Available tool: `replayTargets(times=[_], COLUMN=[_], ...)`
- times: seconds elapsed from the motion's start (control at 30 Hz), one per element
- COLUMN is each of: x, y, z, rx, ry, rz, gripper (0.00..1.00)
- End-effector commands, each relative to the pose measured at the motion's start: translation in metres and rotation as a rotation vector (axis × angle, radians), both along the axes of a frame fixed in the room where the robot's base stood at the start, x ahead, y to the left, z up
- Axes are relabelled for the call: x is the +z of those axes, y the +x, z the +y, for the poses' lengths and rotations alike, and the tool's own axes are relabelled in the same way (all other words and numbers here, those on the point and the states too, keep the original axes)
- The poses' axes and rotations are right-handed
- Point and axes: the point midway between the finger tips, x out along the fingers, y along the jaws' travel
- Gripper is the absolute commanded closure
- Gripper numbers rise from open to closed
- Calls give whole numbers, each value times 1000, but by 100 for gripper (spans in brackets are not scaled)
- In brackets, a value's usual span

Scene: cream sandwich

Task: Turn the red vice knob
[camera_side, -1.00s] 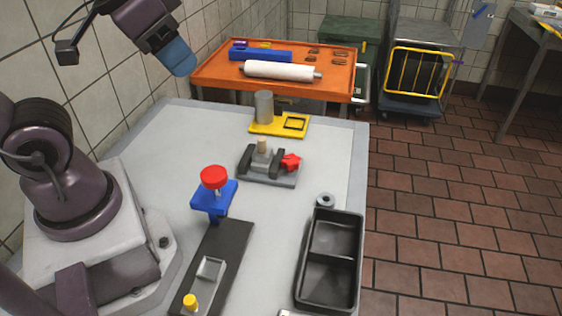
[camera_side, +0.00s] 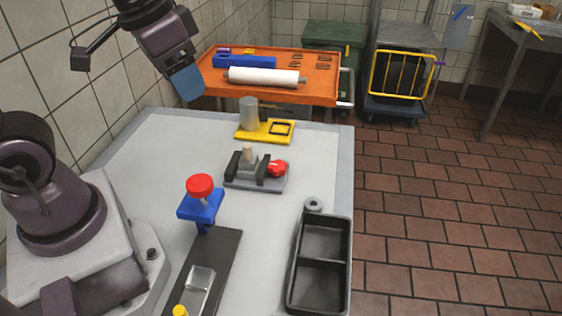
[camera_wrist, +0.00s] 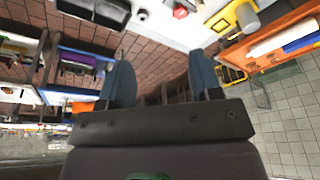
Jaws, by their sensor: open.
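The grey vice (camera_side: 245,184) with dark jaws stands on the white table, a light peg upright between the jaws. Its red knob (camera_side: 277,169) sticks out on the right side. In the wrist view a small red thing (camera_wrist: 180,12) at the top edge appears to be this knob. My gripper (camera_side: 187,83) is high at the upper left in the side view, well apart from the vice. The wrist view shows its two blue fingers (camera_wrist: 161,75) spread apart with nothing between them.
A blue stand with a round red top (camera_side: 199,185) is in front of the vice. A grey cylinder (camera_side: 249,113) on a yellow base stands behind it. A black two-part tray (camera_side: 348,255) and a ring (camera_side: 313,204) are at right. An orange cart (camera_side: 317,98) stands beyond the table.

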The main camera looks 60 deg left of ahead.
Motion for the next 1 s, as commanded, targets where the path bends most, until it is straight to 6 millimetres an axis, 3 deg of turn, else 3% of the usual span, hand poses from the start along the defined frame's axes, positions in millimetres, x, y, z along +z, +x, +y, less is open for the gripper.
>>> replayTargets(times=[0.37, 0.6, 0.8, 0.9, 1.0], x=[-55, -123, -181, -191, -176], y=[112, 177, 218, 234, 248], z=[2, 5, 9, 12, 15], rx=[-119, -241, -359, -411, -449], ry=[67, 106, 135, 151, 170], rz=[327, 515, 638, 663, 647], gripper=[42, 42, 42, 42, 42])
